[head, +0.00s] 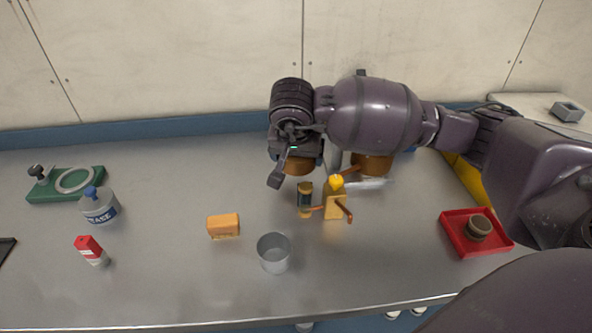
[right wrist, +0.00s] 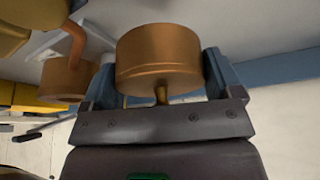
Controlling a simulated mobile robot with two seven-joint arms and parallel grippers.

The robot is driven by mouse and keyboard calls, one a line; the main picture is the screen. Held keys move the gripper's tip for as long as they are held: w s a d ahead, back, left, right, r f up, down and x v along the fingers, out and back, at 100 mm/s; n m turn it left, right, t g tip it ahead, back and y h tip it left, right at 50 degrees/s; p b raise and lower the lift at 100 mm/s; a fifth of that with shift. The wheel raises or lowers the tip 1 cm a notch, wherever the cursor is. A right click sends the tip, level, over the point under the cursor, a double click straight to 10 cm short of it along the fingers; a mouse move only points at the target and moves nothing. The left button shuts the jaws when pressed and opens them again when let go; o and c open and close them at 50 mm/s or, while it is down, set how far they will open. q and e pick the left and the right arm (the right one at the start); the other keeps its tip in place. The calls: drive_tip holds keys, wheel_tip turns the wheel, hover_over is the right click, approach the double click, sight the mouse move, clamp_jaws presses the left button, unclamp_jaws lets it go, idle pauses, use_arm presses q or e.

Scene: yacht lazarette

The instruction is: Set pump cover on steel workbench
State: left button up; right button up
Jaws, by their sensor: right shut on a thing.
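The bronze-coloured pump cover (head: 299,168) is a short round cylinder, partly hidden under my right gripper (head: 301,157) in the head view. In the right wrist view the cover (right wrist: 160,58) sits between the two fingers, with a thin stem below it. My right gripper is shut on it, over the back middle of the steel workbench (head: 165,275). I cannot tell whether the cover touches the bench. A similar bronze cylinder (head: 372,164) stands to its right, and it also shows at the left of the right wrist view (right wrist: 66,80). My left gripper is not in view.
A yellow-and-orange tool (head: 335,206) and a small dark-and-orange cylinder (head: 305,199) stand just in front. A red tray (head: 458,236) lies right.

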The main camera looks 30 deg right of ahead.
sight(298, 181)
drive_tip(key=shift+f, duration=0.35)
wheel_tip(298, 181, down, 3)
drive_tip(key=shift+f+b, duration=0.15)
drive_tip(key=shift+b, duration=0.15)
drive_tip(key=shift+f, duration=0.35)
drive_tip(key=shift+r, duration=0.1)
drive_tip(key=o, duration=1)
drive_tip(key=shift+f, duration=0.2)
drive_tip(key=shift+c, duration=0.2)
drive_tip(key=shift+r, duration=0.1)
